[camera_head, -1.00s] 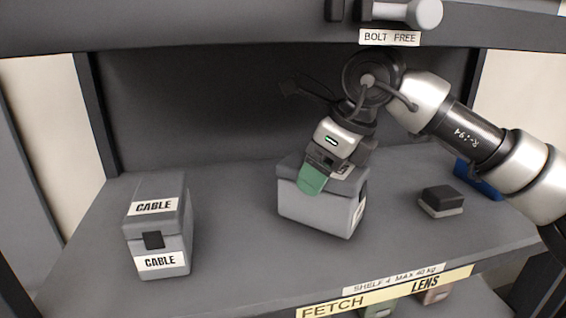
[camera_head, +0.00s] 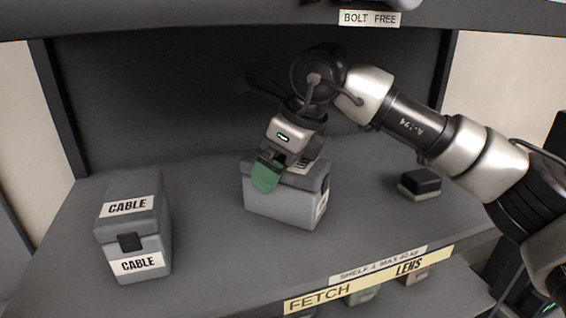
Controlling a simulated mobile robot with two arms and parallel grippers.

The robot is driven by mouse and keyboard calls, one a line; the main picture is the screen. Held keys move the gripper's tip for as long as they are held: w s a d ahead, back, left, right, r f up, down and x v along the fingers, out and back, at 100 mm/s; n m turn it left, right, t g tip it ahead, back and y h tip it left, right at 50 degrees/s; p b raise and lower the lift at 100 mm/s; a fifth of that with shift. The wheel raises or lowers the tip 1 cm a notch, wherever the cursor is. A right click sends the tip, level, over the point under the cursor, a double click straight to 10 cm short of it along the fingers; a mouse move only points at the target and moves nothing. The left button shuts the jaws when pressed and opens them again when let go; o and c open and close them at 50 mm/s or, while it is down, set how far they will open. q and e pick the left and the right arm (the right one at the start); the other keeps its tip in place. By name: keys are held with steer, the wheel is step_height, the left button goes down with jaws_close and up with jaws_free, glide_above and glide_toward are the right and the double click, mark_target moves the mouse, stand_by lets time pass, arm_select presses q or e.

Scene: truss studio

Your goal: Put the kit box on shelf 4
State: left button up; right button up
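My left gripper is not in view.
A grey CABLE box (camera_head: 137,245) stands at the left of the shelf. A small black-and-grey block (camera_head: 419,184) lies at the right. Clear shelf separates them from the middle box. The upper shelf edge (camera_head: 200,25) hangs above. Coloured items (camera_head: 415,274) show below.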

mark_target(302, 163)
steer(key=shift+a, duration=0.15)
steer(key=shift+s+d+r, duration=0.1)
steer(key=shift+d+r, duration=0.2)
steer(key=shift+r, duration=0.1)
steer(key=d+b, duration=0.1)
steer(key=s+d+b, duration=0.1)
steer(key=d+b, duration=0.1)
steer(key=shift+s, duration=0.25)
arm_select(q)
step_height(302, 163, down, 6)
steer(key=b, duration=0.3)
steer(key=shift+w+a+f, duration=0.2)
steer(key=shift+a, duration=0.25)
arm_select(e)
steer(key=s+d, duration=0.4)
steer(key=d, duration=0.4)
steer(key=shift+r, duration=0.4)
